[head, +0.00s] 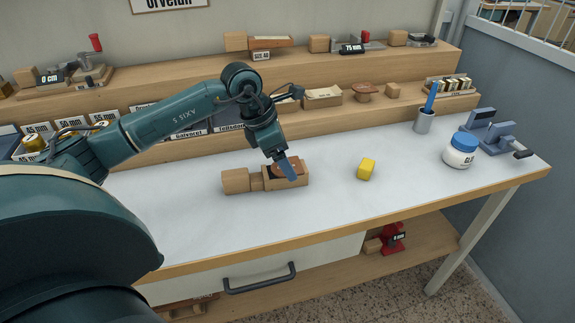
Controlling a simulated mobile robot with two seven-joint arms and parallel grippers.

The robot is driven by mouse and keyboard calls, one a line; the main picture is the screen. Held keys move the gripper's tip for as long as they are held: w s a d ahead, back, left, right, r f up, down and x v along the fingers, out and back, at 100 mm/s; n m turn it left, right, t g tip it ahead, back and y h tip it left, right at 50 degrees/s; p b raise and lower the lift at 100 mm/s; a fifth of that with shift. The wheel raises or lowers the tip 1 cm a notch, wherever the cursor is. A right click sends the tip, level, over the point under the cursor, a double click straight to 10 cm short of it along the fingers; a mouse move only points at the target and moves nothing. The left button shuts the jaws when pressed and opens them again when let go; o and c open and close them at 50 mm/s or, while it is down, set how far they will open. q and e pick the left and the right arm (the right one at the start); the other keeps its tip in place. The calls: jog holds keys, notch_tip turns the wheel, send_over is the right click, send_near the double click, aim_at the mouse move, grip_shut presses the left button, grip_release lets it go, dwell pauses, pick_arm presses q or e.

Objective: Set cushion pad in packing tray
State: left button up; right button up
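A small wooden tray (300,183) with a dark inside lies on the white worktop, next to wooden blocks on its left. A reddish-brown pad (281,168), perhaps the cushion pad, shows at the finger in the tray opening. The finger and tray walls hide part of it. I cannot tell whether the gripper holds it or it rests in the tray. My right gripper is not in view.
A yellow block (366,169) lies to the right of the tray. A white jar with a blue lid (461,150), a pen cup (424,121) and a grey device (494,134) stand at the right. Stepped wooden shelves (190,84) run behind. The front worktop is clear.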

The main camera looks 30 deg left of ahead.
pick_arm(q)
jog(key=shift+w+d+f, duration=0.1)
jog(key=shift+d+f, duration=0.05)
jog(key=shift+f, duration=0.25)
jog(key=c, duration=1.1)
jog(key=shift+r, duration=0.15)
